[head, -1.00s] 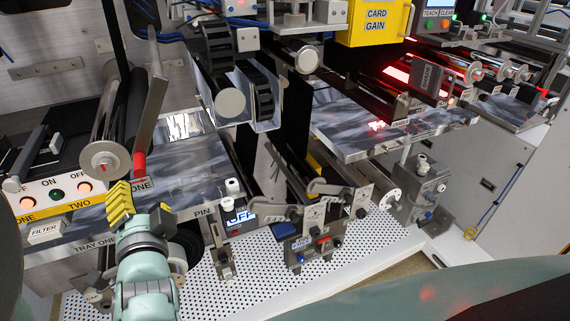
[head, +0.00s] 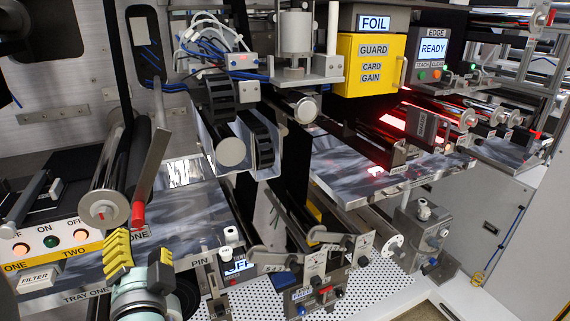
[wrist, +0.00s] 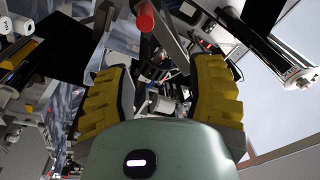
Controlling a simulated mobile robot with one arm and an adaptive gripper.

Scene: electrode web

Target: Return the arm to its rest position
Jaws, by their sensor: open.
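My gripper (head: 138,262) is at the lower left of the head view, in front of the tray marked TRAY ONE (head: 75,262). Its yellow ridged fingers point up. In the wrist view my gripper (wrist: 160,98) shows its two yellow fingers wide apart with nothing held between them. A red-tipped lever (head: 138,214) stands above it in the head view; its red end (wrist: 145,17) appears beyond the fingers in the wrist view. I cannot tell the exact gap to the lever or tray. The rest of my arm is mostly out of view.
A button panel (head: 58,240) is left of my gripper. A roller (head: 104,209) stands above it. Several levers and clamps (head: 305,262) are to the right, above a perforated white deck (head: 375,288).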

